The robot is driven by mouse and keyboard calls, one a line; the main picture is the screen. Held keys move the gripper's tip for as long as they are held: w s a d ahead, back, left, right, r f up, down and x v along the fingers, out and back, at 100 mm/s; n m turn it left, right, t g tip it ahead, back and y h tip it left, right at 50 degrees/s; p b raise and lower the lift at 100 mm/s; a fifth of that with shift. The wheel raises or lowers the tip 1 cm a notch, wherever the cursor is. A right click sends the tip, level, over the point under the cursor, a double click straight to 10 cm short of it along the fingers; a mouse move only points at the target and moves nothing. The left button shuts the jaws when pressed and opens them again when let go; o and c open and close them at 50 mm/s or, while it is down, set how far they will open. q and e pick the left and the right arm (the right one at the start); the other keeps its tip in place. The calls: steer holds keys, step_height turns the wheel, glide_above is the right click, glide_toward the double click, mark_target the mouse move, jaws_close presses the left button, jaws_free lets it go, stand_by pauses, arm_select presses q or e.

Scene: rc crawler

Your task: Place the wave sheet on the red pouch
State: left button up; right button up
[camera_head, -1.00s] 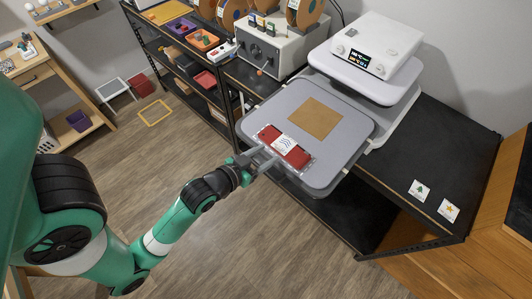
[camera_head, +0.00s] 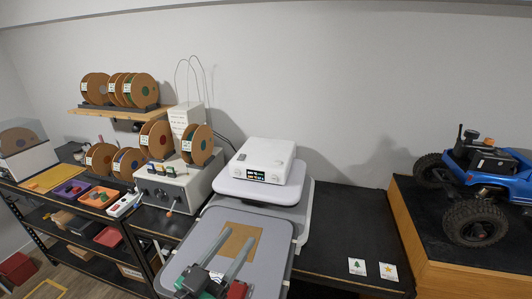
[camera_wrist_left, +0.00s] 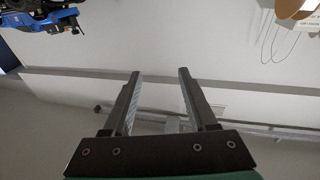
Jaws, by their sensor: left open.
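The red pouch (camera_head: 237,290) shows only in part at the bottom edge of the head view, on the grey plate, beside and partly behind my gripper. The wave sheet is not visible now; it is hidden or below the frame. My left gripper (camera_head: 241,236) is open, its two fingers pointing up and away in front of the plate and the brown square (camera_head: 238,243). In the left wrist view my left gripper (camera_wrist_left: 159,74) has its fingers apart with nothing between them. My right gripper is not in view.
A white device with a display (camera_head: 263,160) stands over the back of the grey plate (camera_head: 277,232). Tree and star cards (camera_head: 357,266) lie on the black bench at right. A blue crawler (camera_head: 483,180) stands on a wooden stand. Spools and bins fill the left.

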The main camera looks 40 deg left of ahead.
arm_select(q)
steer(key=s+d+r+m+t+h, duration=0.1)
steer(key=d+r+t+h, duration=0.1)
steer(key=r, duration=0.8)
steer(key=s+d+r+m+t+h, duration=0.1)
steer(key=d+r+t, duration=0.3)
steer(key=r, duration=0.7)
steer(key=s+d+r+m+t+h, duration=0.1)
steer(key=d+r+m+t+h, duration=0.1)
steer(key=d+r, duration=0.4)
step_height(320, 180, up, 5)
steer(key=shift+r+t+h, duration=0.1)
steer(key=shift+t+h, duration=0.3)
steer(key=shift+h, duration=0.4)
steer(key=shift+d, duration=0.1)
